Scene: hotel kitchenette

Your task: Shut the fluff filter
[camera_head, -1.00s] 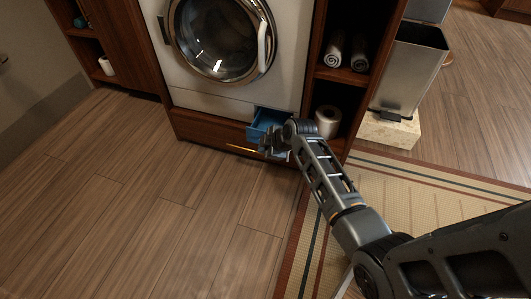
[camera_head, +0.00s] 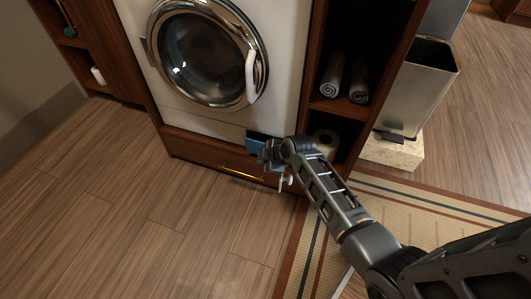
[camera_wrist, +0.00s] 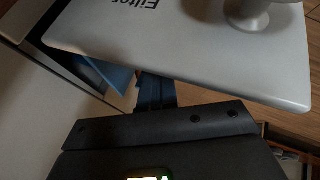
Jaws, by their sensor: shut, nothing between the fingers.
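The fluff filter (camera_head: 255,141) is a blue drawer low on the right of the washing machine front. It stands partly out of its slot, with much of it behind my arm. In the wrist view its pale front panel (camera_wrist: 150,45) reads "Filter" upside down and carries a round knob (camera_wrist: 247,14). Blue filter body (camera_wrist: 118,76) shows behind the panel, to the left. My gripper (camera_head: 272,155) is shut and empty at the front of the filter. In the wrist view my gripper (camera_wrist: 155,92) is at the panel's edge; whether it touches is unclear.
The washing machine (camera_head: 205,60) stands above a wooden plinth with a brass handle (camera_head: 240,173). Right of it, a shelf holds rolled towels (camera_head: 345,78) and a paper roll (camera_head: 324,140). A bin (camera_head: 415,90) and a rug (camera_head: 440,225) lie further right. The floor left is clear.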

